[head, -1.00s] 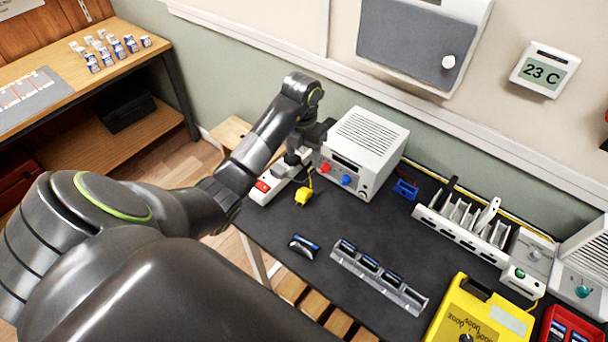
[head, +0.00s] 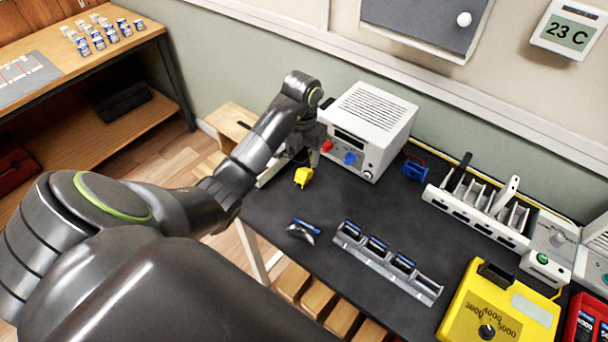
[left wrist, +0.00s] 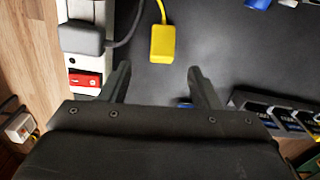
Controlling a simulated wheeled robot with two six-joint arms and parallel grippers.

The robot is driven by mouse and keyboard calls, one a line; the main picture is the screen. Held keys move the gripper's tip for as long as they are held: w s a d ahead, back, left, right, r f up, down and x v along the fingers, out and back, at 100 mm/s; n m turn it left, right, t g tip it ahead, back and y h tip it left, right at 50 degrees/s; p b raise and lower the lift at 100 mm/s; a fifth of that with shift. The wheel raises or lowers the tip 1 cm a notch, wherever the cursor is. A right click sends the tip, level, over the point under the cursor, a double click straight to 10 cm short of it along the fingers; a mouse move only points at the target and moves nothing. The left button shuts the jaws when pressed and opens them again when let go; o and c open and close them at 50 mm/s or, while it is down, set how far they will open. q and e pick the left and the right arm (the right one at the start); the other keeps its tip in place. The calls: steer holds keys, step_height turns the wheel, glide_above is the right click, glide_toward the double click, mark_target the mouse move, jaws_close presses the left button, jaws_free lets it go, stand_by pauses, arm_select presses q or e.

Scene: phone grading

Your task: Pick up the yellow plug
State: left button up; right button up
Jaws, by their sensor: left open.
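The yellow plug (head: 303,177) lies on the dark bench top beside the white power strip, in front of the white power supply. In the left wrist view the yellow plug (left wrist: 163,43) is ahead of the fingertips, roughly midway between them, with its yellow cord leading off the top edge. My left gripper (left wrist: 160,70) is open and empty, and its fingers are apart from the plug. In the head view the left wrist hangs just behind the plug, and its fingers are mostly hidden. My right gripper is not in view.
A white power strip (left wrist: 83,14) with a red switch (left wrist: 85,79) and a grey plug (left wrist: 82,37) lies close left of the gripper. The white power supply (head: 368,125) stands behind. A silver rack (head: 388,265) and a yellow box (head: 505,310) are to the right.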

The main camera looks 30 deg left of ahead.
mark_target(305, 170)
arm_select(q)
steer(key=shift+w+f+b, duration=0.1)
steer(key=shift+f+b, duration=1.2)
steer(key=shift+f, duration=0.6)
steer(key=shift+w+d+f+p, duration=0.15)
steer(key=shift+f+p, duration=0.25)
steer(key=shift+f, duration=1.65)
steer(key=shift+w, duration=0.1)
steer(key=c, duration=1.2)
step_height(305, 170, up, 5)
steer(key=shift+r+b, duration=0.2)
steer(key=shift+b, duration=0.1)
step_height(305, 170, up, 3)
steer(key=p, duration=0.3)
steer(key=shift+r+p, duration=0.2)
steer(key=shift+p, duration=0.2)
steer(key=shift+r+p, duration=0.5)
steer(key=shift+r, duration=0.15)
